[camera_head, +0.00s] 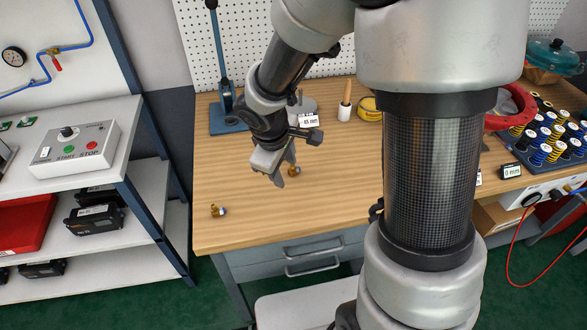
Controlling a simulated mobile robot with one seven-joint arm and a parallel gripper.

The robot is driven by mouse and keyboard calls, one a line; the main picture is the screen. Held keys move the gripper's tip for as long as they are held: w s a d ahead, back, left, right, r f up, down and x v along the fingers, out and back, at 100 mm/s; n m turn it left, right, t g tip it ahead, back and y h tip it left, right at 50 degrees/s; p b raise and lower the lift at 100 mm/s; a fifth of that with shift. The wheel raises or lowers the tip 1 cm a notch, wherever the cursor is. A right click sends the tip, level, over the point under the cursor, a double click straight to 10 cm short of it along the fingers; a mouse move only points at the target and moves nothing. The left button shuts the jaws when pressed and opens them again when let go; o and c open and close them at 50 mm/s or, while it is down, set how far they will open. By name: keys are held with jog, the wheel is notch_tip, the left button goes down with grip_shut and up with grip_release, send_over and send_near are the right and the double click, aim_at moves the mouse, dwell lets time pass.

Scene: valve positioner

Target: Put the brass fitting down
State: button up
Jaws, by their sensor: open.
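My gripper (284,177) hangs over the left half of the wooden bench (330,210), pointing down with its fingers apart. A small brass fitting (216,211) with a bluish-grey end lies on the bench near the front left corner, to the left of and apart from my gripper. A second brass-coloured piece (292,153) shows just behind my gripper's fingers, partly hidden by them. I cannot tell whether it touches the fingers.
A blue press (222,100), a 45 mm display (308,121), a white pot with a wooden handle (345,108) and a yellow tape (369,109) stand at the back. Coloured spools (560,140) are at right. A shelf with a control box (75,147) stands left. The bench's front middle is clear.

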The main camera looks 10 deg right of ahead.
jog(key=s+a+n+h+b, duration=0.1)
jog(key=a+n+h+b, duration=0.15)
jog(key=n, duration=0.65)
jog(key=n+t+h+b, duration=0.2)
jog(key=n+t+b, duration=0.15)
jog(key=n, duration=0.35)
send_near(292, 166)
jog(key=shift+g, duration=0.25)
jog(key=x, duration=0.4)
jog(key=shift+w+f, duration=0.1)
jog(key=shift+f, duration=0.15)
jog(key=shift+b+x, duration=1)
jog(key=shift+x, duration=2.2)
jog(key=shift+w+d+r, duration=0.1)
jog(key=shift+d+r, duration=0.05)
jog(key=shift+r, duration=0.05)
grip_shut()
